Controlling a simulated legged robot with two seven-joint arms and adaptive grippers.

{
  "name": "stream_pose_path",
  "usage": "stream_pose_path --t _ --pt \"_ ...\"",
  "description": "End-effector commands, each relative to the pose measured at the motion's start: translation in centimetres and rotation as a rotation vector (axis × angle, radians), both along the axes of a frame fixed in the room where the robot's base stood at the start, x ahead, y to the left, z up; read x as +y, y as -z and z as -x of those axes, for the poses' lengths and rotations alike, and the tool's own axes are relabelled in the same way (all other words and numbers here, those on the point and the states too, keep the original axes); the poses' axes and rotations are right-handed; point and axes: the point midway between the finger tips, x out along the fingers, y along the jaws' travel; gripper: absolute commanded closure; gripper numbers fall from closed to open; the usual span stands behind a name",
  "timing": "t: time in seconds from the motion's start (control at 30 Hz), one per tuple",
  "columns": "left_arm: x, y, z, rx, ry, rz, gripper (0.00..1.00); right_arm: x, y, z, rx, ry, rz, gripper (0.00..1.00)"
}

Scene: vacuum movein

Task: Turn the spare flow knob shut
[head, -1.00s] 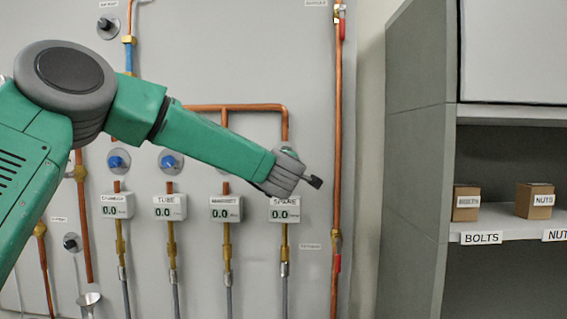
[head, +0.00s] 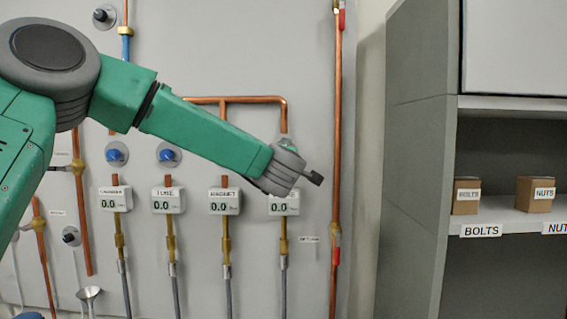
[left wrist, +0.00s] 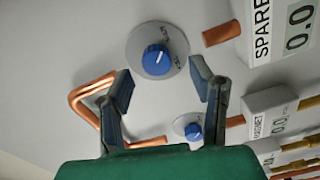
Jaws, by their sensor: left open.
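The spare flow knob (left wrist: 157,58) is blue on a round grey plate, beside the SPARE meter (left wrist: 284,28) in the left wrist view. My left gripper (left wrist: 160,76) is open and empty, its two fingers on either side of the knob in that view. I cannot tell whether the fingertips are level with the knob or short of it. In the head view my left gripper (head: 310,178) is at the panel, just above and partly over the SPARE meter (head: 284,208). My arm hides the spare knob there. My right gripper is not in view.
The magnet flow knob (left wrist: 193,131) is near the lower finger side in the left wrist view. Two more blue knobs (head: 116,153) show in the head view. A vertical copper pipe (head: 337,120) stands right of the gripper, and a shelf (head: 500,218) with boxes is further right.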

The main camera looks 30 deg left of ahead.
Motion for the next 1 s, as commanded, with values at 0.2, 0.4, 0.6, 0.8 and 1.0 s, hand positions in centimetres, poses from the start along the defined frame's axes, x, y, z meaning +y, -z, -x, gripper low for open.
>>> stream_pose_path --t 0.2,0.4,0.6,0.8,1.0 --pt "-2.7 0.1 4.0 0.002 0.004 -0.002 0.51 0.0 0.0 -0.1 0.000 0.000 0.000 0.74" --pt "-4.1 0.2 6.3 0.003 0.004 0.000 0.51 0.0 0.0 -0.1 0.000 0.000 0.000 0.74" --pt "-4.5 0.3 7.0 0.004 0.001 0.000 0.51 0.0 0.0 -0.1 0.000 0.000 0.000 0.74" --pt "-4.5 0.3 7.1 0.004 0.001 0.000 0.51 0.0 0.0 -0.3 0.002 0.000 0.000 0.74" --pt "-4.5 0.3 7.0 0.004 0.001 0.000 0.51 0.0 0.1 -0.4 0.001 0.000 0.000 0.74"
